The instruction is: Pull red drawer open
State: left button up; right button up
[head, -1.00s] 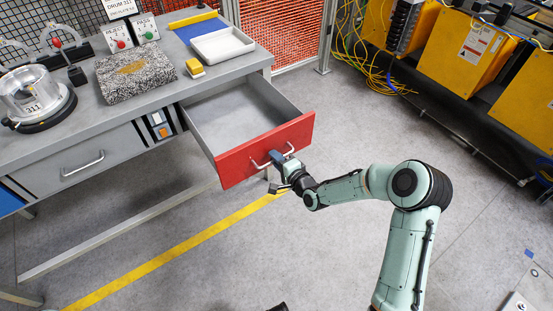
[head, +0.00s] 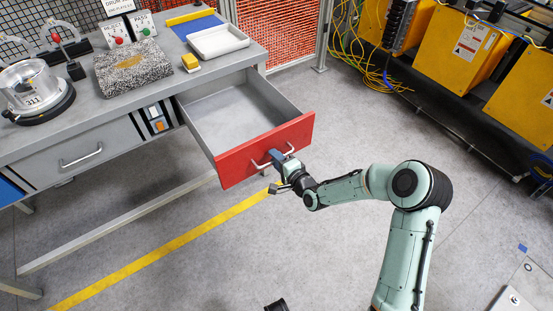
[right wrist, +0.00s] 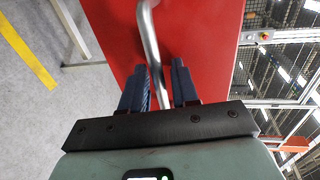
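The red drawer front (head: 232,168) belongs to a grey drawer that stands well out from the workbench; its inside (head: 235,112) looks empty. A bent metal handle (head: 258,163) is on the front. My right gripper (head: 277,157) is at the handle. In the right wrist view the handle (right wrist: 147,28) passes between the two blue-grey fingers (right wrist: 160,85), which are closed in around it. The red front fills the middle of that view. A small dark piece (head: 277,305) at the bottom edge of the head view may be part of my left gripper; its fingers cannot be made out.
A shut grey drawer (head: 75,152) is at left. Yellow machines (head: 465,52) and loose cables stand at upper right. Floor before the drawer is clear.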

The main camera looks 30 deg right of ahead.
jog(key=p+v, duration=0.1)
jog(key=v, duration=1.2)
jog(key=shift+s, duration=0.2)
jog(key=shift+d, duration=0.1)
jog(key=s+a+f+n+g+y+p, duration=0.2)
jog(key=s+a+f+n+g+p, duration=0.5)
jog(key=a+f, duration=0.55)
jog(key=s+a+f+n+g, duration=0.2)
jog(key=s+g, duration=0.1)
jog(key=s, duration=0.2)
jog(key=s+a+f+n+g+p, duration=0.1)
jog(key=s+a+f+n+g, duration=0.1)
jog(key=s, duration=0.4)
jog(key=s+a+f+n+g+p, duration=0.1)
jog(key=s+f+n+g, duration=0.1)
jog(key=s, duration=0.4)
jog(key=f+g, duration=0.1)
jog(key=g, duration=0.1)
jog(key=shift+s+a+g+y, duration=0.25)
jog(key=shift+a+g+y, duration=0.05)
jog(key=shift+a, duration=0.1)
jog(key=shift+w, duration=0.1)
